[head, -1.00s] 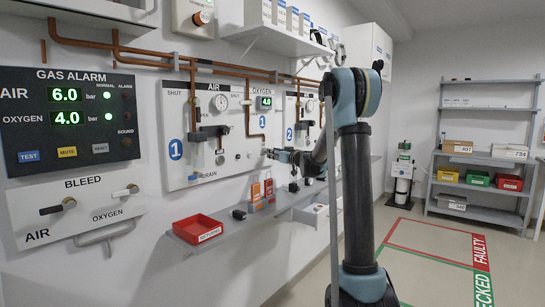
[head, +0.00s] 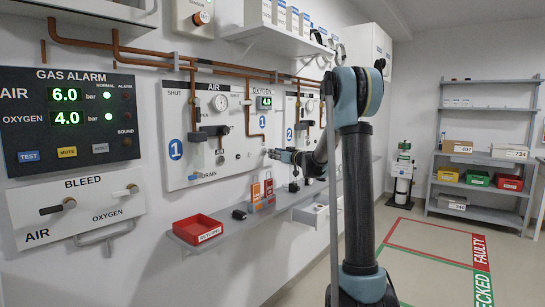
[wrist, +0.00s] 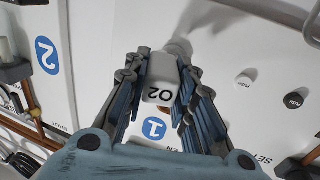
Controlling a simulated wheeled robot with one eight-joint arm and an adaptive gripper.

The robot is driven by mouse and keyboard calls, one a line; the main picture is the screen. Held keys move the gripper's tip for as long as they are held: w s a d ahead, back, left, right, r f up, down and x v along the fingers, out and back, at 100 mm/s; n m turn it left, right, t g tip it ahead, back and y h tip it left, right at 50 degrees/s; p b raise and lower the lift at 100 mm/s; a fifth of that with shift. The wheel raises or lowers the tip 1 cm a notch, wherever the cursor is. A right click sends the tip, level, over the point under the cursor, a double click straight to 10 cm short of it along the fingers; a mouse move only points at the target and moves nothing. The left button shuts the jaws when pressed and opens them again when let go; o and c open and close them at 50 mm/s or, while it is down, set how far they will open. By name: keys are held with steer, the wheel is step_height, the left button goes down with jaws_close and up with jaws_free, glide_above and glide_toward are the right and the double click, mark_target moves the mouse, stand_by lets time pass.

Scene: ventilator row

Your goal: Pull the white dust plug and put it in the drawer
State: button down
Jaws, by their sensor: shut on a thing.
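The white dust plug (wrist: 161,80), marked O2, sits between the fingers of my gripper (wrist: 163,88) in the wrist view. The fingers are closed on its two sides. In the head view my gripper (head: 272,154) is close to the white panel (head: 240,150), below the oxygen readout. The plug is too small to make out there, and I cannot tell whether it still touches the panel. A pale box front (head: 312,214) below the wall shelf, right of the red tray, may be the drawer; my arm partly hides it.
A red tray (head: 198,229) stands on the narrow wall shelf (head: 240,222).

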steer(key=shift+s+d, duration=0.55)
steer(key=shift+d, duration=0.15)
stand_by(0.9)
steer(key=s+d, duration=0.4)
steer(key=d, duration=0.1)
stand_by(1.6)
